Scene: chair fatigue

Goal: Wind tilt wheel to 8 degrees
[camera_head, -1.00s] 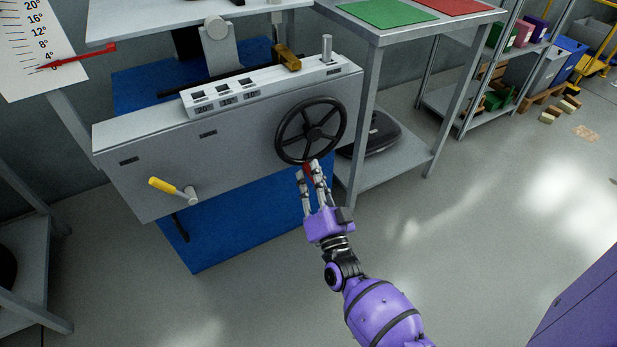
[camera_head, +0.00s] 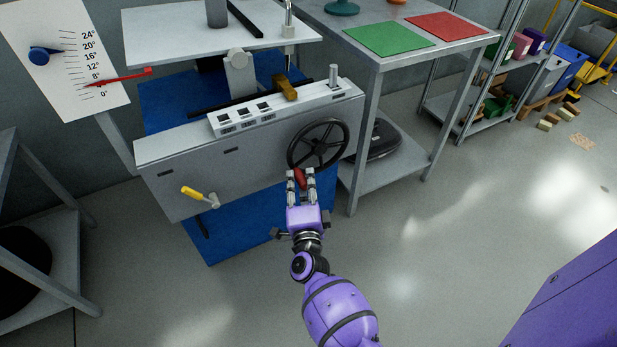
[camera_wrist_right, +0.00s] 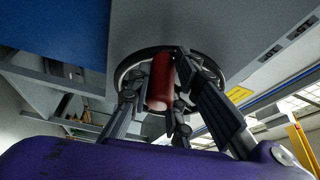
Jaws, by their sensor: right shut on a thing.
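The black tilt wheel (camera_head: 318,145) is on the right end of the grey machine front (camera_head: 250,165). Its red handle (camera_head: 299,179) is at the lower left of the rim. My right gripper (camera_head: 301,181) is shut on this handle. In the right wrist view the red handle (camera_wrist_right: 161,82) stands between the fingers, with the wheel (camera_wrist_right: 125,72) behind. The white scale board (camera_head: 62,72) is at the upper left. Its red pointer (camera_head: 120,78) crosses the marks between 8° and 0°, around the hidden 4° label. My left gripper is not in view.
A yellow-handled crank (camera_head: 195,193) sticks out of the machine front at left. A side table (camera_head: 390,62) with green and red mats stands at right. A shelf with coloured bins is beyond it. The floor (camera_head: 430,240) at right is clear.

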